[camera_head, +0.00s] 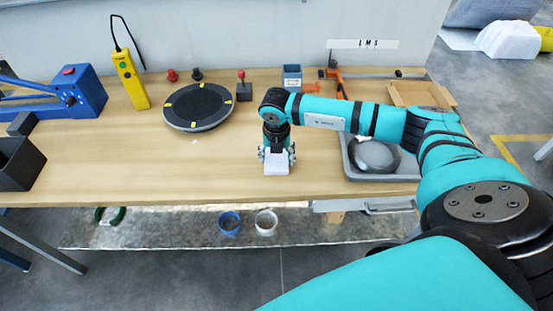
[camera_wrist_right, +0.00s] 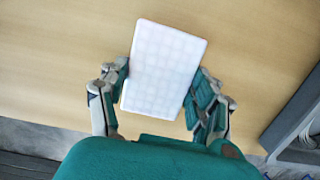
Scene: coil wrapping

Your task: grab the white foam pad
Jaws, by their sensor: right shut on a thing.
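The white foam pad (camera_head: 276,163) is a small pale block at the front part of the wooden table, near its middle. My right gripper (camera_head: 277,152) points down over it and is shut on it. In the right wrist view the pad (camera_wrist_right: 163,70) is a white rectangle with a faint grid, slightly tilted, between the two fingers of the right gripper (camera_wrist_right: 163,92). Both fingers touch its sides. I cannot tell whether the pad rests on the table or is just above it. My left gripper is not in view.
A round black turntable (camera_head: 198,106) stands left of the gripper. A yellow handheld device (camera_head: 130,82) and a blue machine (camera_head: 85,92) are at the left. A grey tray (camera_head: 378,173) lies at the right under my arm. The table between turntable and front edge is clear.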

